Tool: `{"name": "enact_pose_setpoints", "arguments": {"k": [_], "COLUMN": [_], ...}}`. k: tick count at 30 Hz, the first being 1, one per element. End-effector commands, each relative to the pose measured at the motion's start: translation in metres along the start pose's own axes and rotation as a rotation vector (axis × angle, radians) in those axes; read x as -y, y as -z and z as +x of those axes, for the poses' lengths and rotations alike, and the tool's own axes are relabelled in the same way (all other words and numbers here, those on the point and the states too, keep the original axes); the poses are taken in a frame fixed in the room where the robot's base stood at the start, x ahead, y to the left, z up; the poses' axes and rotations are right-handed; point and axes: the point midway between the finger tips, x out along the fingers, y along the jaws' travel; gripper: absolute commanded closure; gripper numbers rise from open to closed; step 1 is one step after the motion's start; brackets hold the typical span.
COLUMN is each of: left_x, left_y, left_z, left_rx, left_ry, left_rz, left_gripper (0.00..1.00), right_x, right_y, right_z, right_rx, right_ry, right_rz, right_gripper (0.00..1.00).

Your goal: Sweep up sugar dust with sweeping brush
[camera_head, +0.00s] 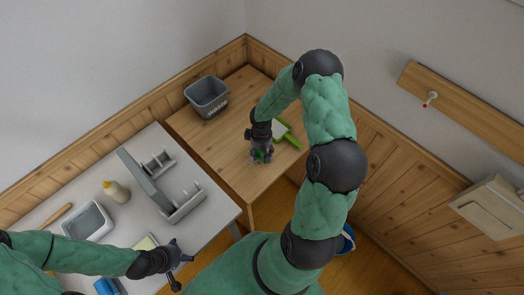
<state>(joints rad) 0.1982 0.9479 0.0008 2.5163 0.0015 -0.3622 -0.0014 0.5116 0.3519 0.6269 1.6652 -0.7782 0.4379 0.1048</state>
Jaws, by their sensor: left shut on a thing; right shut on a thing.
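My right gripper (262,153) is low over the wooden table (225,160), shut on a small green thing that looks like the sweeping brush (258,157). The fingers hide most of it. Just right of it lies a green and pale thing with a green handle (293,141), perhaps a dustpan, partly hidden by my arm. I cannot make out any sugar dust. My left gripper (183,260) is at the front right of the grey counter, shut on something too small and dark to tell.
A grey bin (207,96) stands at the wooden table's back left. The grey counter (100,178) holds a dish rack (149,180), a cream bottle (116,191), a white basin (87,221), a yellowish sponge (145,243) and a blue thing (107,286). The wooden table's middle is clear.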

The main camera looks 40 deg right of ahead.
Motion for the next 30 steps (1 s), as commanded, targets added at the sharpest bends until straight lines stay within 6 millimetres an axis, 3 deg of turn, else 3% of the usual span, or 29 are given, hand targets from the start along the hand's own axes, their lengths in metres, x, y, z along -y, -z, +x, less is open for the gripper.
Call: {"name": "enact_pose_setpoints", "arguments": {"k": [1,10,15,30], "left_x": [0.003,0.003,0.002,0.002], "left_y": [0.0,0.0,-0.001,-0.001], "left_z": [0.009,0.01,0.007,0.006], "left_rx": [0.004,0.003,0.005,0.005], "left_ry": [0.001,0.0,0.001,0.001], "left_rz": [-0.006,-0.004,-0.004,-0.005], "left_gripper": [0.6,0.6,0.6,0.6], "right_x": [0.0,-0.002,-0.013,-0.012], "right_y": [0.0,0.0,0.001,0.0], "right_z": [0.004,0.005,0.005,0.004], "right_rx": [0.0,0.0,0.0,0.002], "right_ry": [0.0,0.0,-0.001,0.001], "right_rz": [0.0,0.001,0.002,0.0], "right_gripper": [0.64,0.64,0.64,0.64]}}
